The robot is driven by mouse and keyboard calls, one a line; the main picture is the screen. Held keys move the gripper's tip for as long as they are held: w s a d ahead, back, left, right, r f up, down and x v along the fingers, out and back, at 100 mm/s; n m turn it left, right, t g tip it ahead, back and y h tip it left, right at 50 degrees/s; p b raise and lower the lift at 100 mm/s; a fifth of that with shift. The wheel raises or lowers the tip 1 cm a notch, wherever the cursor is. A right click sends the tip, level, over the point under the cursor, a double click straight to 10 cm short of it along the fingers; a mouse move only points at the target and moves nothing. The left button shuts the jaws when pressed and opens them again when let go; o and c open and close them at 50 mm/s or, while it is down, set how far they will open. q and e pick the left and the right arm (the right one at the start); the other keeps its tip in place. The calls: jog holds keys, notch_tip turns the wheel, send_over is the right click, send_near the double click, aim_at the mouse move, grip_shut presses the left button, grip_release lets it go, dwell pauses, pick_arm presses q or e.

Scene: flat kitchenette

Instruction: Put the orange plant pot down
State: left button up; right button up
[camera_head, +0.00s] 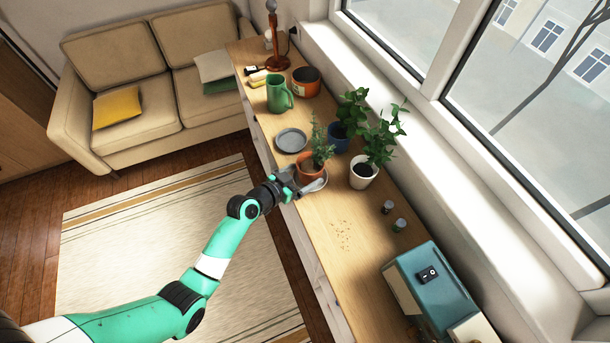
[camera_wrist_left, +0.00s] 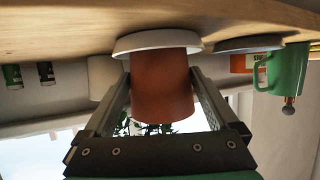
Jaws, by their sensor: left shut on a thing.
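The orange plant pot (camera_head: 309,171) holds a small green plant and appears upright at the counter's front edge. In the left wrist view, which is upside down, the orange pot (camera_wrist_left: 165,95) is between the two fingers of my left gripper (camera_wrist_left: 165,82). The gripper also shows in the head view (camera_head: 291,184), shut on the pot from the front. A pale saucer (camera_wrist_left: 155,41) lies under the pot; its rim hides the pot's base, so I cannot tell whether the base touches it. The saucer also shows in the head view (camera_head: 320,185). My right gripper is not in view.
A blue pot (camera_head: 338,142) and a white pot (camera_head: 362,178) with plants stand behind. A grey plate (camera_head: 291,140), a green jug (camera_head: 277,97) and a copper-coloured pot (camera_head: 306,83) are farther along. Two shakers (camera_head: 388,207) and a blue appliance (camera_head: 430,285) stand nearer; crumbs lie between.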

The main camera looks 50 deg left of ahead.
pick_arm(q)
jog(key=shift+w, duration=0.1)
jog(key=shift+f, duration=0.1)
jog(key=o, duration=1.4)
jog(key=shift+o, duration=0.2)
jog(key=shift+s+r, duration=0.25)
jog(key=shift+r, duration=0.1)
jog(key=p+v, duration=0.2)
jog(key=v, duration=0.9)
jog(key=shift+s+p, duration=0.3)
jog(key=shift+p, duration=0.1)
